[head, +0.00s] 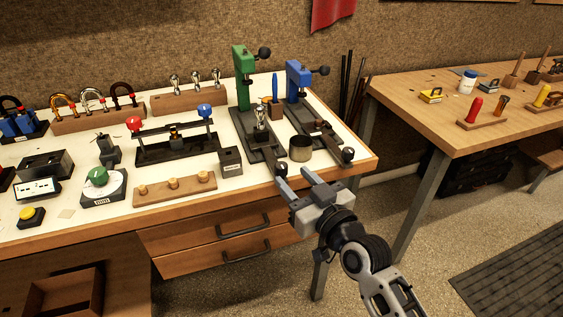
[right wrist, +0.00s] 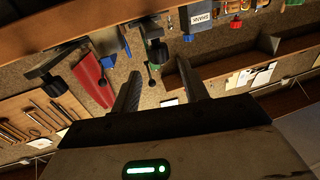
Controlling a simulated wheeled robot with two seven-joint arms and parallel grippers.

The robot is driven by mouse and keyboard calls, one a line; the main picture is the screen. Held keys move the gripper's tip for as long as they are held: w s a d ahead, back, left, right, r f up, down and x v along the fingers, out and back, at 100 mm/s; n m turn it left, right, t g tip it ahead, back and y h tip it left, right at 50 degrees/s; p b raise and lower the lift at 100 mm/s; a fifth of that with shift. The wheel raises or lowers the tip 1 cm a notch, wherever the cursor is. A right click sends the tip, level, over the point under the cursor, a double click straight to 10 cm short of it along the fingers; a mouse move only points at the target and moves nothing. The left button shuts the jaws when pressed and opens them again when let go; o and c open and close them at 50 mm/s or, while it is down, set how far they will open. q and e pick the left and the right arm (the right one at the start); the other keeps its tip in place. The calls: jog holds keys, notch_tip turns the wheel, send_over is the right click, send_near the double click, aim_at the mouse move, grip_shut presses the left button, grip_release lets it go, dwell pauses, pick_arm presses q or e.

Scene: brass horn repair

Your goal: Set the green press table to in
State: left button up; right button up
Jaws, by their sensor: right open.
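The green press (head: 242,62) stands at the back right of the white-topped bench, with a black lever knob at its top. Its dark base (head: 247,128) runs toward the bench's front edge, ending in a round dark knob (head: 281,168). A shiny metal piece (head: 261,116) stands on this base, at the press table. My right gripper (head: 294,172) is open and empty at the front edge. One fingertip appears beside the knob; I cannot tell whether they touch. The right wrist view shows both fingers (right wrist: 161,92) apart and part of the green press (right wrist: 152,26). My left gripper is not in view.
A blue press (head: 298,82) with its own front knob (head: 347,154) stands close on the right. A second table (head: 430,110) stands right, across a floor gap.

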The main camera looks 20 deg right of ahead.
aim_at(285, 169)
jog(key=x, duration=0.6)
